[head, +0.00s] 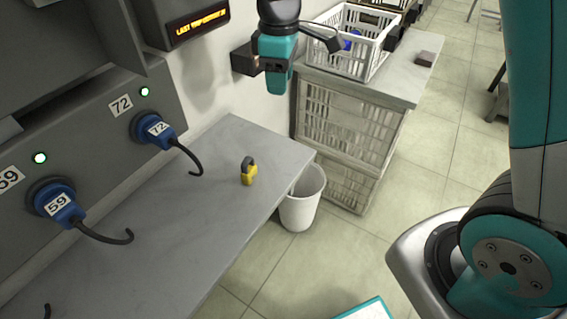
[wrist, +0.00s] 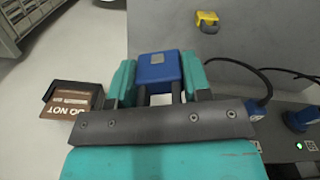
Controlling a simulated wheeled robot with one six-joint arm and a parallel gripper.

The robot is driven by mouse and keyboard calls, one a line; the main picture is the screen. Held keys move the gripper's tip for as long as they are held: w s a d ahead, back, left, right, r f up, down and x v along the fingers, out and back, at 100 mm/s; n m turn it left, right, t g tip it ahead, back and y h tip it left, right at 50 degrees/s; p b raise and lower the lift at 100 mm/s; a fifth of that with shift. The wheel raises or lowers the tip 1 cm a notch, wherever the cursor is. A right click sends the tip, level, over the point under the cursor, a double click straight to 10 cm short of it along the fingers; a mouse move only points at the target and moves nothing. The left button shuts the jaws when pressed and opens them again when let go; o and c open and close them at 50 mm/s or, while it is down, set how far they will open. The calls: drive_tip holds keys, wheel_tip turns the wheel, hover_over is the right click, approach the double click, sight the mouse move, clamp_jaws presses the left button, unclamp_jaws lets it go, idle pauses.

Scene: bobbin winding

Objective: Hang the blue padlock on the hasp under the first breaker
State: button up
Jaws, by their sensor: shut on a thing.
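My gripper (head: 278,82) hangs above the far end of the grey bench in the head view, near the wall. In the wrist view my gripper (wrist: 158,78) is shut on the blue padlock (wrist: 157,67), whose blue body sits between the teal fingers with its dark shackle towards the palm. The padlock does not show clearly in the head view. No hasp or breaker can be made out in either view.
Plugs labelled 72 (head: 155,130) and 59 (head: 58,200) have dangling cables. A dark box (head: 245,60) is beside my gripper. A white crate (head: 345,55) and a bin (head: 301,205) stand beyond.

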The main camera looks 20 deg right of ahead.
sight(280, 156)
drive_tip(key=shift+a+r, duration=0.15)
drive_tip(key=shift+r, duration=0.25)
wheel_tip(280, 156, down, 20)
drive_tip(key=shift+r+b, duration=0.1)
drive_tip(key=shift+b, duration=0.4)
drive_tip(key=shift+f, duration=0.2)
drive_tip(key=o, duration=1)
drive_tip(key=shift+f+b, duration=0.1)
drive_tip(key=shift+b, duration=0.3)
